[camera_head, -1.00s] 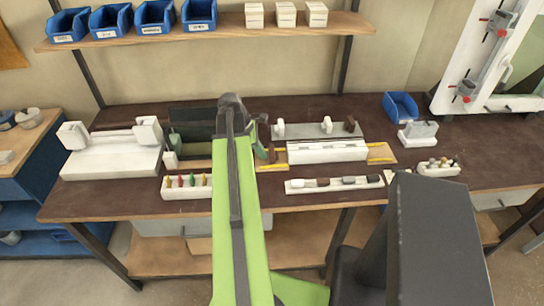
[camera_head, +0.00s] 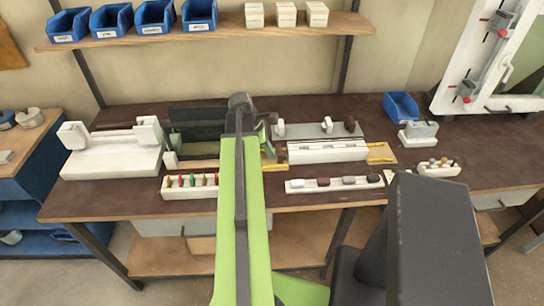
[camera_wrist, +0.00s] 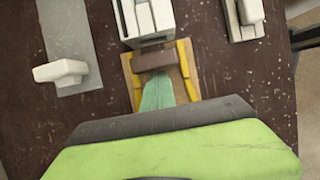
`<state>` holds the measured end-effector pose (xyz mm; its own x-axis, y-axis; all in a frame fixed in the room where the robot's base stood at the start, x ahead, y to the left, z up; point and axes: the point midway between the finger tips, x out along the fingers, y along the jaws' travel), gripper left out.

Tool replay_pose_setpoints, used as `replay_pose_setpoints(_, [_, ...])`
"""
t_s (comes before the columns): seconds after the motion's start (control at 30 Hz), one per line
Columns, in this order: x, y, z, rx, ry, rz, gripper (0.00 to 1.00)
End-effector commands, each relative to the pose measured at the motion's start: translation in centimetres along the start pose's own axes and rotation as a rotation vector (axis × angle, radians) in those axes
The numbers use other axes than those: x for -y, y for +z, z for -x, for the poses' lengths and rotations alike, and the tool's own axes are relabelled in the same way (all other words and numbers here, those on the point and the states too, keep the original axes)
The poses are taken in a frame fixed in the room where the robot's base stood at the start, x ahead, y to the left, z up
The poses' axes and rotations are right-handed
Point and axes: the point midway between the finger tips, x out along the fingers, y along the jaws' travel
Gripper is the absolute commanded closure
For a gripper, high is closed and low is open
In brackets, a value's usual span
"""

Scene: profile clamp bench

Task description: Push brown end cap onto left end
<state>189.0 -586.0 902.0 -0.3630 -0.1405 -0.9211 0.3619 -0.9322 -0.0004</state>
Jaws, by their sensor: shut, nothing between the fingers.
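The brown end cap (camera_wrist: 154,59) lies between yellow rails in the wrist view, close to the left end of the white profile block (camera_wrist: 150,18). I cannot tell whether it is seated or only near that end. The profile block also shows in the head view (camera_head: 327,152), with its left end beside my arm. My gripper (camera_wrist: 158,92) shows as teal fingers in the wrist view, shut and empty, right behind the cap on the side away from the block. They look to be against the cap, but contact is not clear. In the head view my arm partly hides this area.
A grey plate with white and dark posts (camera_head: 318,130) stands behind the block. A white strip with dark and grey caps (camera_head: 335,184) lies in front. A white holder with coloured pegs (camera_head: 190,186) is left of my arm, and a white fixture (camera_head: 112,160) stands farther left.

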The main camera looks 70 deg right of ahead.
Motion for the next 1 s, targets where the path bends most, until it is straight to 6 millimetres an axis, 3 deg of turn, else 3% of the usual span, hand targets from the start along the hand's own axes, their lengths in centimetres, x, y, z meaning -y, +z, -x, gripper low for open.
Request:
replay_pose_setpoints(0.3, [0.0,1.2,-0.5,0.000,0.000,-0.001,1.00])
replay_pose_setpoints(1.0, [0.0,1.7,-0.7,0.000,0.000,-0.001,1.00])
